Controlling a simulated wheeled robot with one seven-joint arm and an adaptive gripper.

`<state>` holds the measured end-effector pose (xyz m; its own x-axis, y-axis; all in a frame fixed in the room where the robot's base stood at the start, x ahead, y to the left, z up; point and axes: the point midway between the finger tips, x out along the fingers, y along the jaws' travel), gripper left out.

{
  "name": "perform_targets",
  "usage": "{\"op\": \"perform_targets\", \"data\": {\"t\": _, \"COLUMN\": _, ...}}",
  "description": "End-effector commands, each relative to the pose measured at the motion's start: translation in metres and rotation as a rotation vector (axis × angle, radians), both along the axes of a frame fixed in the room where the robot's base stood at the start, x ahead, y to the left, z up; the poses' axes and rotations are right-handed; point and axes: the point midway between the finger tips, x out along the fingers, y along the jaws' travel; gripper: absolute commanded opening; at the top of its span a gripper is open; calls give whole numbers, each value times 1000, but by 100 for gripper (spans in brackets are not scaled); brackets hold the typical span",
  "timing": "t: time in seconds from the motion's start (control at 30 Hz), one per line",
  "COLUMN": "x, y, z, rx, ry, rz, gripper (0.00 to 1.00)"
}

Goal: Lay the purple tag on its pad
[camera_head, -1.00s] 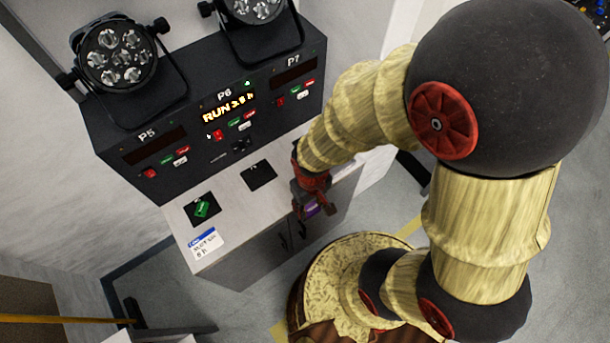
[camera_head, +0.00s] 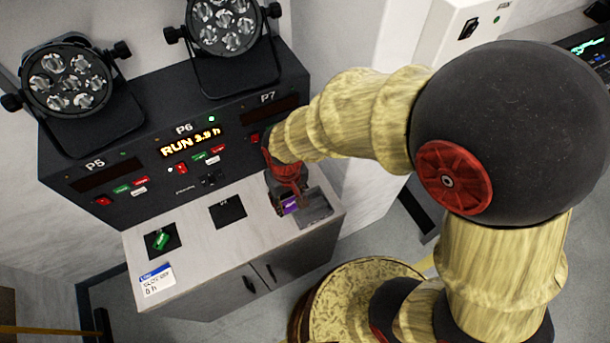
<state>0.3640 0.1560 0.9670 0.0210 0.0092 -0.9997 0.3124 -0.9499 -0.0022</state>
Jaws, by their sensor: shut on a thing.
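My gripper (camera_head: 289,200) is shut on the purple tag (camera_head: 291,206), at the right end of the pale counter. The tag's far part is hidden by the gripper's fingers. A grey tray-like piece (camera_head: 318,209) lies just right of the tag; I cannot tell whether the tag touches it or the counter. A bare black pad (camera_head: 228,210) lies on the counter under P6, left of my gripper. Another black pad (camera_head: 151,248), under P5, bears a green tag (camera_head: 163,240).
The dark panel (camera_head: 130,213) with P5, P6 and P7 stands behind the counter (camera_head: 195,247); P6 shows a lit RUN readout. Two lamps (camera_head: 68,83) (camera_head: 222,27) sit above it. A white card (camera_head: 156,280) lies at the counter's front left. The counter between the pads is clear.

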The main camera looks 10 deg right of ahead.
Motion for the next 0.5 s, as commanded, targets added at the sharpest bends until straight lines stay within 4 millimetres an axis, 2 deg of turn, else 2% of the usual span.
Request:
{"op": "perform_targets", "data": {"t": 0.17, "x": 4, "y": -3, "z": -3, "rx": -11, "ry": 23, "rz": -37, "gripper": 21}}
{"op": "perform_targets", "data": {"t": 0.27, "x": 22, "y": -5, "z": -12, "rx": -11, "ry": 24, "rz": -43, "gripper": 21}}
{"op": "perform_targets", "data": {"t": 0.5, "x": 75, "y": -9, "z": -37, "rx": -11, "ry": 23, "rz": -42, "gripper": 21}}
